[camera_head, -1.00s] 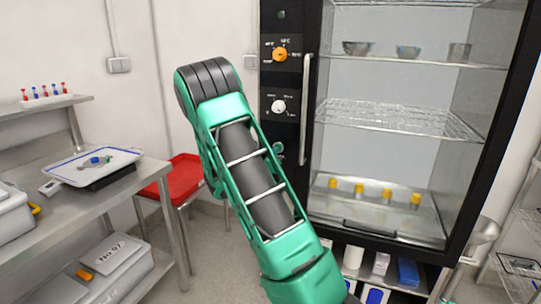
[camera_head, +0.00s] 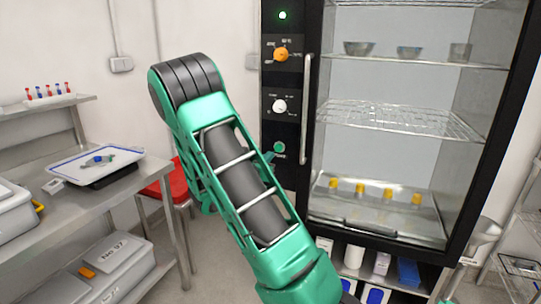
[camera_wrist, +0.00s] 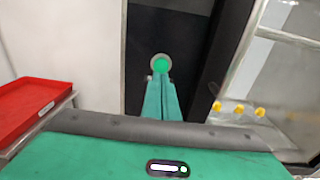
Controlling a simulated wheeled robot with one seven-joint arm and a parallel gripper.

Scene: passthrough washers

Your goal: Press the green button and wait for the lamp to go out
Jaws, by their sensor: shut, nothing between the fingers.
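The green button (camera_head: 279,147) is on the black control panel, below the two knobs. It also shows in the wrist view (camera_wrist: 161,64), just beyond my fingertips. The lamp (camera_head: 282,15) at the top of the panel glows green. My gripper (camera_wrist: 161,78) is shut and empty, pointing at the panel, with its tips just below the button in the picture. I cannot tell whether they touch it.
The cabinet (camera_head: 300,190) has an orange knob (camera_head: 281,54), a white knob (camera_head: 280,106) and a vertical handle (camera_head: 306,110) right of the button. Behind its glass stand metal bowls and several yellow-capped vials. A red tray (camera_wrist: 28,105) is at left, beside a steel bench (camera_head: 120,190).

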